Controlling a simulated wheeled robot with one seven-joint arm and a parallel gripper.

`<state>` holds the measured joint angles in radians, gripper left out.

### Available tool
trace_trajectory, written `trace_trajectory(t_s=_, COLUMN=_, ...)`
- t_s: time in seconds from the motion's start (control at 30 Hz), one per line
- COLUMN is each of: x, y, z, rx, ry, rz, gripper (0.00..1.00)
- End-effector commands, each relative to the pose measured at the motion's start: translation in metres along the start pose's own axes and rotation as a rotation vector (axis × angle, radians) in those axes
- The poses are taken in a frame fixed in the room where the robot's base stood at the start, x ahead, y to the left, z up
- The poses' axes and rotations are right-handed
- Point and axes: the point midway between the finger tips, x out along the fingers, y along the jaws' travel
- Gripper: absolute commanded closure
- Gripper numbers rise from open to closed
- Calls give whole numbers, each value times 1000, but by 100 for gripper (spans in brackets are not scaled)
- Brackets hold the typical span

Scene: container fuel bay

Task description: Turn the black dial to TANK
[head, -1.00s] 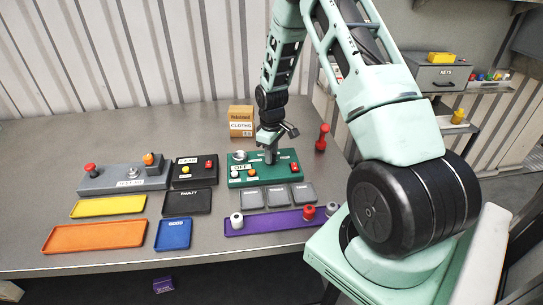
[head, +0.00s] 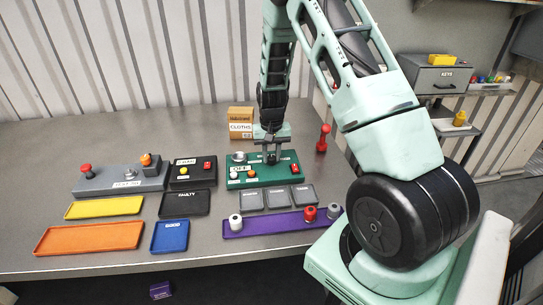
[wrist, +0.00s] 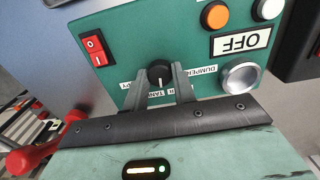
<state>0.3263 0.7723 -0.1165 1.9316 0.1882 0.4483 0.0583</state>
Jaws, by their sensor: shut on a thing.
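The black dial (wrist: 158,72) sits on the face of the green control panel (wrist: 135,30). My gripper (wrist: 162,84) has one finger on each side of the dial and is shut on it. Labels around the dial include one ending in "PY" on the left, "TANK" just below it and "DUMPER" on the right. The fingers partly cover the labels, and the dial's exact pointing is hard to tell. In the head view my gripper (head: 271,157) points down onto the green panel (head: 290,178) and hides most of the dial.
The panel also has a red rocker switch (wrist: 94,47), an orange button (wrist: 215,15), a white button (wrist: 268,8), an OFF plate (wrist: 242,42) and a silver knob (wrist: 240,77). A cloths box (head: 240,124) stands behind, and a red-knobbed post (head: 323,138) stands right.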

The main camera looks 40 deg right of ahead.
Motion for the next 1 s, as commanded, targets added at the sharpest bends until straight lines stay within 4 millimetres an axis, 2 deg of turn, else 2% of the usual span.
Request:
trace_trajectory(t_s=0.43, x=-1, y=0, z=-1, rx=235, ry=3, rz=-1, gripper=96)
trace_trajectory(t_s=1.0, x=-1, y=0, z=-1, rx=271, ry=3, rz=-1, gripper=96)
